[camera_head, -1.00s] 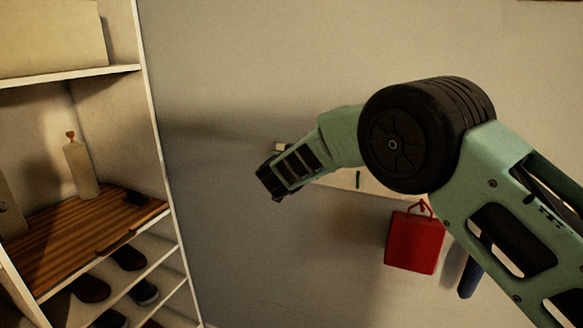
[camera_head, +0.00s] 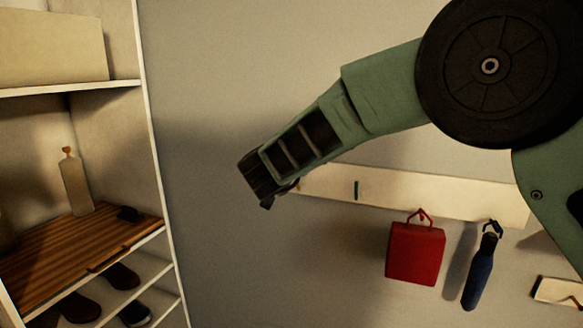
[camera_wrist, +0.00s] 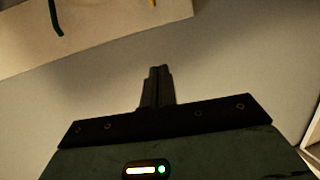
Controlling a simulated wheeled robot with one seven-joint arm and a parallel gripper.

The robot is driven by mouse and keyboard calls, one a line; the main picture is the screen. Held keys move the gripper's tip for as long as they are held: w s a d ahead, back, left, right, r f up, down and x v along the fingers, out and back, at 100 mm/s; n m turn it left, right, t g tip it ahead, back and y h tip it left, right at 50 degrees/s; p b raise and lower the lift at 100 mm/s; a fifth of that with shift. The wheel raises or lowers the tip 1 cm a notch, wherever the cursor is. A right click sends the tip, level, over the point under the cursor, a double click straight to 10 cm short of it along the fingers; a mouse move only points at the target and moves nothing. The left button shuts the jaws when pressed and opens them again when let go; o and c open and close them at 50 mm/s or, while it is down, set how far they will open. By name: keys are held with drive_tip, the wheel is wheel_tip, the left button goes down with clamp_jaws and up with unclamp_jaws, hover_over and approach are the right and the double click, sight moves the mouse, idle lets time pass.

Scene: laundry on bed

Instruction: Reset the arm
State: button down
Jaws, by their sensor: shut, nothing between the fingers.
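My arm reaches in from the right in the head view, with its green forearm and round black joint large in the upper right. My gripper (camera_head: 265,180) is at the arm's end, in front of the wall and left of the hook rail. In the wrist view my gripper (camera_wrist: 160,72) shows its dark fingers pressed together with nothing between them. It is clear of the wall as far as I can tell.
A white shelf unit (camera_head: 152,120) stands at the left, holding a bottle (camera_head: 75,182) and several shoes (camera_head: 80,308). A hook rail (camera_head: 440,192) carries a red bag (camera_head: 415,252) and a blue umbrella-like item (camera_head: 480,272). Wall between shelf and rail is bare.

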drive_tip(key=s+f+n+g+y+b, duration=0.35)
drive_tip(key=s+f+g+y, duration=0.2)
drive_tip(key=s, duration=0.65)
drive_tip(key=s+f+n+g+y+b, duration=0.35)
drive_tip(key=s+f+n, duration=0.2)
drive_tip(key=s, duration=0.75)
drive_tip(key=s+d+f+g+h+b, duration=0.1)
drive_tip(key=s+d+f+g+h, duration=0.2)
drive_tip(key=s+d+f, duration=0.2)
drive_tip(key=s+d+f+n+g+h+b, duration=0.1)
drive_tip(key=s+d+f+g+h, duration=0.2)
drive_tip(key=s+d+f, duration=0.3)
drive_tip(key=s+d, duration=0.5)
drive_tip(key=s, duration=0.4)
drive_tip(key=shift+s+d+g, duration=0.3)
drive_tip(key=shift+d, duration=0.1)
